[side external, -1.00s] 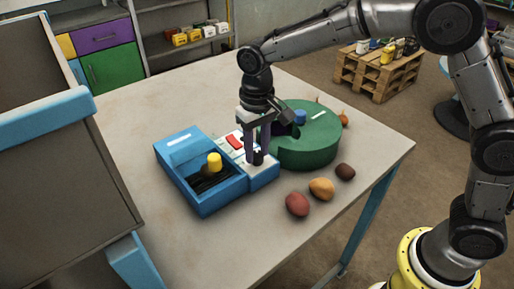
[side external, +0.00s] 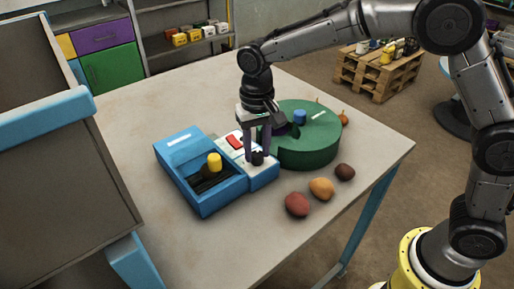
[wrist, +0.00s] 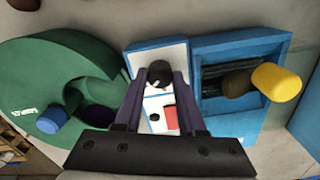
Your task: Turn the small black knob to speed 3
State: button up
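The black knob (side external: 257,158) stands at the front end of the white panel (wrist: 172,52) on the blue machine (side external: 197,204). My gripper (side external: 259,157) points down over the panel, with one finger on each side of the knob. In the wrist view the knob (wrist: 160,73) lies between the fingertips, with narrow strips of white panel seemingly showing on both sides, so the fingers look open around it. A small pale mark shows on the knob; I cannot read a speed number. A smaller round black part (wrist: 155,117) sits farther along the panel, beside a red switch (wrist: 171,118).
A green round housing (side external: 308,150) with a blue knob (side external: 300,117) stands close on the right. A yellow-topped lever (side external: 214,162) rises from the machine's open tray. Red (side external: 297,204), orange (side external: 321,188) and dark (side external: 345,171) lumps lie near the table's front edge.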

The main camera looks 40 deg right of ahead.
aim_at(257, 153)
jog(key=o, duration=0.4)
jog(key=shift+o, duration=0.2)
jog(key=shift+r, duration=0.1)
notch_tip(257, 153, up, 14)
jog(key=shift+d, duration=0.1)
dwell(0.3)
